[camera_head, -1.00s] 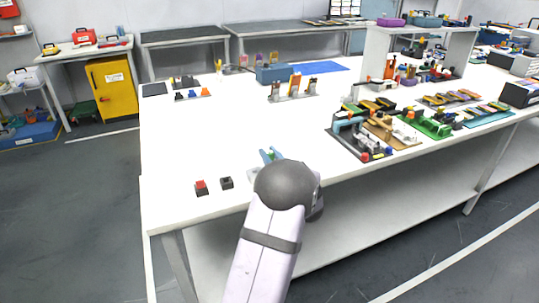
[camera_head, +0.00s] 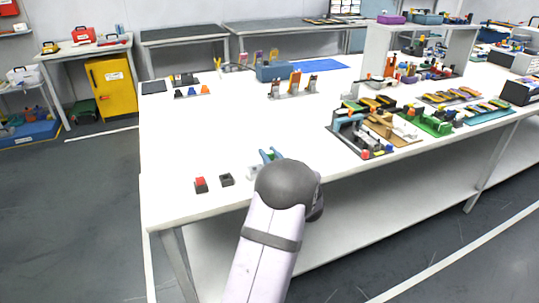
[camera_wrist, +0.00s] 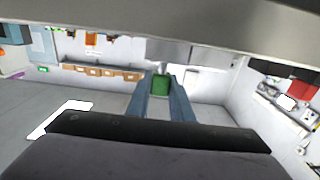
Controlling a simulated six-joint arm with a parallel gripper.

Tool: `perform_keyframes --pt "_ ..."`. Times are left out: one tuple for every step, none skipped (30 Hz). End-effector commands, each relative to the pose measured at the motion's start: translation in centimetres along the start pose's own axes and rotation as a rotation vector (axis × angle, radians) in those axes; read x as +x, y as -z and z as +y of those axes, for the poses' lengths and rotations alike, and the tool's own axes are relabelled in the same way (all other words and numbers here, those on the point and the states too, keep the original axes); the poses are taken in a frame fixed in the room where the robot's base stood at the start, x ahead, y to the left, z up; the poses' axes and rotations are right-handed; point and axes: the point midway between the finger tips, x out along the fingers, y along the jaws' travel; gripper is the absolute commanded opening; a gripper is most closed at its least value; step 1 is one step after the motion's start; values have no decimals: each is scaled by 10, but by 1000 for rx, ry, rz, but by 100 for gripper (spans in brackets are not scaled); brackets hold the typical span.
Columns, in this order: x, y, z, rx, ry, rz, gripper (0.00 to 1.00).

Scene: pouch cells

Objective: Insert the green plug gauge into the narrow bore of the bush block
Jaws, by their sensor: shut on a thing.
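My gripper (camera_head: 269,154) is over the near edge of the white bench in the head view, its blue fingers partly hidden behind my own arm. In the wrist view the two blue fingers (camera_wrist: 160,84) are shut on the green plug gauge (camera_wrist: 160,87), which shows as a small green piece between their tips. I cannot make out the gauge's lower end or the bush block with certainty. A small dark square block (camera_head: 226,180) with a hollow-looking top stands left of my gripper. I cannot tell whether it is the bush block.
A small red-topped block (camera_head: 201,185) stands left of the dark block. Fixtures with clamps (camera_head: 365,135) stand to the right, and a holder with orange and brown pieces (camera_head: 293,88) stands farther back. The middle of the white bench (camera_head: 220,125) is clear.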

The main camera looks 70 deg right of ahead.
Motion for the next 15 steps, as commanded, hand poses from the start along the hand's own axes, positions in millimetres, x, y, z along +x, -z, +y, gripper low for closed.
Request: perform_keyframes --pt "0 -1 0 0 0 1 0" --pt "0 -2 0 0 0 1 0" --pt "0 -3 0 0 0 1 0" --pt "0 -3 0 0 0 1 0" --pt "0 -4 0 0 0 1 0" --pt "0 -4 0 0 0 1 0" --pt "0 -5 0 0 0 1 0" --pt "0 -5 0 0 0 1 0" --pt "0 -6 0 0 0 1 0" --pt "0 -7 0 0 0 1 0" --pt "0 -7 0 0 0 1 0" --pt "0 -8 0 0 0 1 0" --pt "0 -8 0 0 0 1 0" --pt "0 -9 0 0 0 1 0" --pt "0 -10 0 0 0 1 0"
